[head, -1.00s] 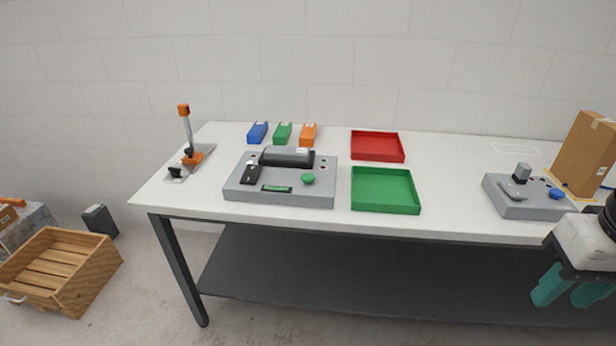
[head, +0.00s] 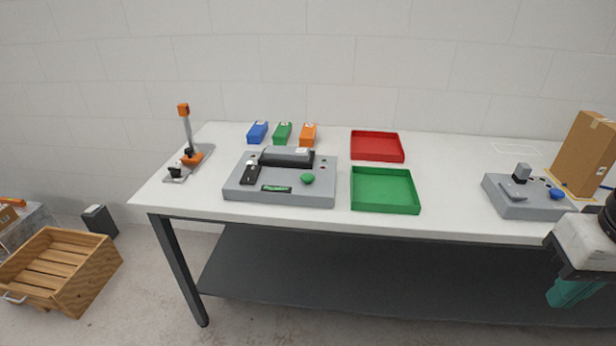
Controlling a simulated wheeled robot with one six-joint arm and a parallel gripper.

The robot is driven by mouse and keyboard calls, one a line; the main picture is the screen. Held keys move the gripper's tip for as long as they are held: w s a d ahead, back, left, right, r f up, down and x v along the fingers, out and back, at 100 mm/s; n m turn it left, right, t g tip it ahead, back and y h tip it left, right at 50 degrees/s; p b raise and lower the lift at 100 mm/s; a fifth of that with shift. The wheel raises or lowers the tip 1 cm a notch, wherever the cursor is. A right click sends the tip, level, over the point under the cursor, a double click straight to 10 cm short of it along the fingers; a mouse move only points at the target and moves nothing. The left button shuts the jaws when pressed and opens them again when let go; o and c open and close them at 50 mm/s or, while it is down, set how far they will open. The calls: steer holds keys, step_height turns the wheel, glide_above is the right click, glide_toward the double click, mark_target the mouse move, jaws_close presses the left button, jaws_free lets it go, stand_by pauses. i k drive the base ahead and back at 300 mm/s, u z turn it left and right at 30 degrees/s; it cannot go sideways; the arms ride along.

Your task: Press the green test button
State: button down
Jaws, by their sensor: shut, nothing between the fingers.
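The green test button (head: 307,178) is a round knob on the front right of a grey test device (head: 232,186) on the table. A small dark display (head: 276,188) with green marks sits to the left of the button. A black block with a pale label lies along the back of the device. My gripper (head: 562,294), with teal fingers, is shut and empty at the lower right, in front of the table edge. It is far to the right of the button and touches nothing visible.
A green tray (head: 384,208) stands right of the device, with a red tray (head: 377,134) behind it. A second grey device (head: 530,208) with a blue button and a cardboard box (head: 583,150) stand at the right. An orange-topped lever stand (head: 188,135) is at the left.

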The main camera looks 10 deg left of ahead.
mark_target(307, 178)
steer(key=u, duration=0.65)
steer(key=k, duration=0.9)
steer(key=u, duration=1.15)
steer(key=k, duration=0.5)
steer(key=u, duration=0.55)
steer(key=i, duration=2.2)
steer(key=z, duration=0.9)
steer(key=i, duration=0.8)
steer(key=z, duration=1.3)
steer(key=i, duration=0.35)
steer(key=z, duration=0.2)
